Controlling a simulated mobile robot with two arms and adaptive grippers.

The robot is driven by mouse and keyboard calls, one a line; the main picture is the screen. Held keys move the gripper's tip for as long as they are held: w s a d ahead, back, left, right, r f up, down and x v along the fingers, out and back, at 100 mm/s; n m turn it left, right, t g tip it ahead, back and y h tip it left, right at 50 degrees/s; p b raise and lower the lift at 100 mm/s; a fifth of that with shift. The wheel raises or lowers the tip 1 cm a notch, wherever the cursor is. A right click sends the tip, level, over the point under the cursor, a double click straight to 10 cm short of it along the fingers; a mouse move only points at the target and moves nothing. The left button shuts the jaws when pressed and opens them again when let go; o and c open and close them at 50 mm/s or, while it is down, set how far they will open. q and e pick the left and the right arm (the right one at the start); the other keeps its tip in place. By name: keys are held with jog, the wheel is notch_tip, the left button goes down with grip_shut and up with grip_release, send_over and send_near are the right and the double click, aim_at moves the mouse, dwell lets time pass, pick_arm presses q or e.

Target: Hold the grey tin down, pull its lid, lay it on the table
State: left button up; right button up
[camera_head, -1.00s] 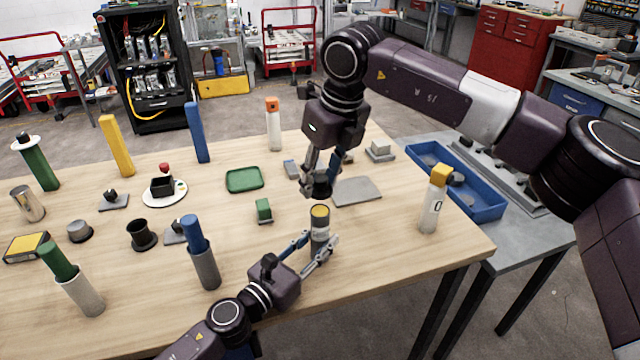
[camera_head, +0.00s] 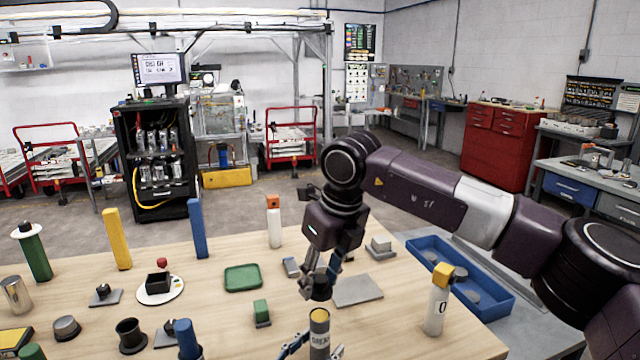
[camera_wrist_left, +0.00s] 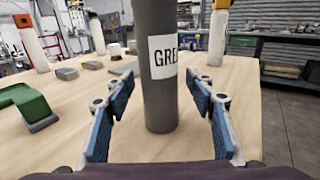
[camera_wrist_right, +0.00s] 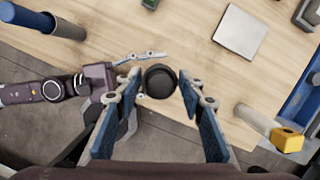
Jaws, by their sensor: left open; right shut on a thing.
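The grey tin (camera_head: 319,340) stands upright near the table's front edge. Its top is uncovered and shows a yellowish face. In the left wrist view the tin (camera_wrist_left: 160,95) carries a white label starting "GRE". My left gripper (camera_wrist_left: 162,100) is open, with a blue-padded finger on each side of the tin and gaps between. Its base is cut off in the head view. My right gripper (camera_head: 319,280) is shut on the black lid (camera_head: 318,289), held just above the tin and apart from it. The lid (camera_wrist_right: 160,81) sits between the fingertips in the right wrist view.
A flat grey plate (camera_head: 358,291) lies right of the lid, with a white, yellow-topped bottle (camera_head: 436,308) further right. A small green block (camera_head: 261,312) stands left of the tin. A blue bin (camera_head: 490,297) is beyond the table's right edge.

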pick_arm(q)
jog(key=v, duration=1.2)
